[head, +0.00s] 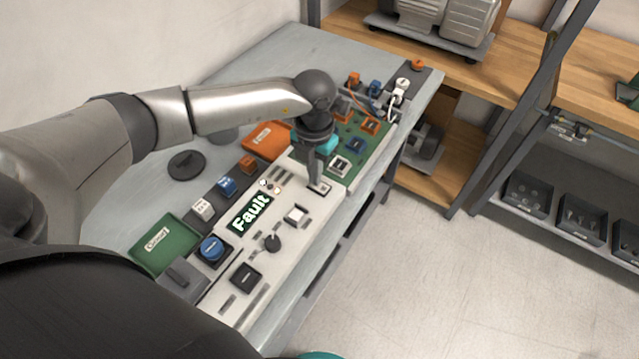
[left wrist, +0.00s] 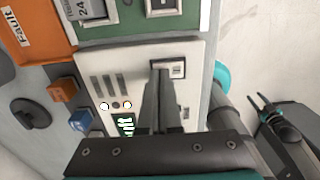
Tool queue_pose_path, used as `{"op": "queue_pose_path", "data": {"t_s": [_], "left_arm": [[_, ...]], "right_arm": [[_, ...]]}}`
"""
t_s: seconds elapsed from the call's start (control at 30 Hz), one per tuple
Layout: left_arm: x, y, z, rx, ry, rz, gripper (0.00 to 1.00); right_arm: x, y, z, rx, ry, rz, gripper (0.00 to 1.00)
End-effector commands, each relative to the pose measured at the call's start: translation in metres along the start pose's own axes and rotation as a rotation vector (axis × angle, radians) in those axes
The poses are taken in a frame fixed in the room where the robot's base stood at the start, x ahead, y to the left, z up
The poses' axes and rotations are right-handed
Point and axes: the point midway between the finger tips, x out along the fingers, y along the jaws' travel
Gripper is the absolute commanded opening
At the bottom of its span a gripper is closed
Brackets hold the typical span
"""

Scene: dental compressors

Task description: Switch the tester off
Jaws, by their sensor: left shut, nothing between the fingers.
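The tester is a pale panel (head: 262,262) on the bench, with a lit display (head: 251,214) that reads "Fault". My left gripper (head: 318,186) is shut and empty, pointing down at the panel's far end. Small indicator lights (left wrist: 115,105) glow beside the display. My right gripper (left wrist: 262,106) appears at the right of the left wrist view, its fingers apart.
A green board (head: 350,145) with blocks adjoins the panel's far end. An orange tray (head: 265,141) and a green tray (head: 163,245) lie on the bench (head: 290,50). A black knob (head: 272,242) and a white button (head: 296,215) stand on the panel.

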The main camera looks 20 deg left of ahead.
Motion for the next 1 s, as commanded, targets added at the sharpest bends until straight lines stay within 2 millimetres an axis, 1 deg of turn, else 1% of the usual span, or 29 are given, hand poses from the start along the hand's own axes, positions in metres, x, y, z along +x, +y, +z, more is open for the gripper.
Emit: {"op": "queue_pose_path", "data": {"t_s": [0.33, 0.47, 0.57, 1.0], "left_arm": [[0.006, 0.0, 0.0, 0.0, 0.0, 0.0, 0.0], [0.004, 0.0, 0.0, 0.0, 0.0, 0.0, 0.0], [-0.002, 0.0, 0.0, 0.0, 0.0, 0.0, 0.0], [-0.038, 0.0, 0.0, 0.0, 0.0, 0.0, 0.0]], "right_arm": [[0.005, 0.0, 0.0, 0.0, 0.0, 0.0, 0.5], [0.003, 0.0, 0.0, 0.0, 0.0, 0.0, 0.5], [-0.002, 0.0, 0.0, 0.0, 0.0, 0.0, 0.5], [-0.032, 0.0, -0.003, 0.0, 0.0, -0.001, 0.5]]}}
